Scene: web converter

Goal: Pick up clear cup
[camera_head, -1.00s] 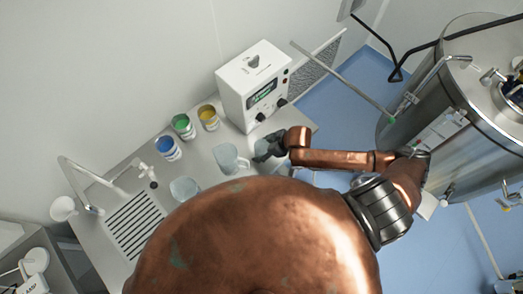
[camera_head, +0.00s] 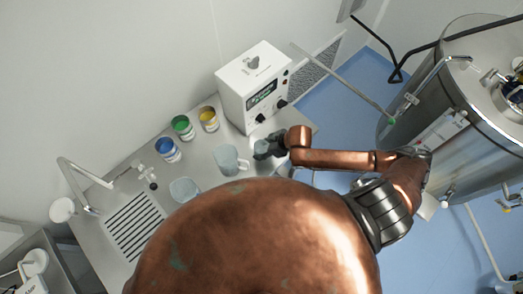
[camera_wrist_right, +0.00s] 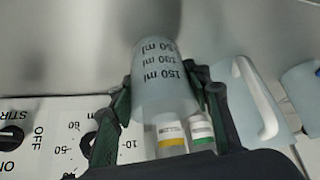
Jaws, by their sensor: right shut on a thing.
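A clear cup (camera_head: 260,147) with millilitre marks is at the right of the steel bench. In the right wrist view the cup (camera_wrist_right: 162,80) is between the two dark fingers, its marks upside down in the picture. My right gripper (camera_head: 268,148) is shut on it. In the right wrist view the fingers (camera_wrist_right: 165,100) touch the cup's sides. In the head view I cannot tell whether the cup is off the bench. My left gripper is not in view.
A clear handled jug (camera_head: 227,160) stands just left of the held cup, another clear vessel (camera_head: 184,190) farther left. Blue (camera_head: 168,149), green (camera_head: 183,127) and yellow (camera_head: 209,118) labelled jars stand behind. A white stirrer box (camera_head: 256,88) is close behind the gripper.

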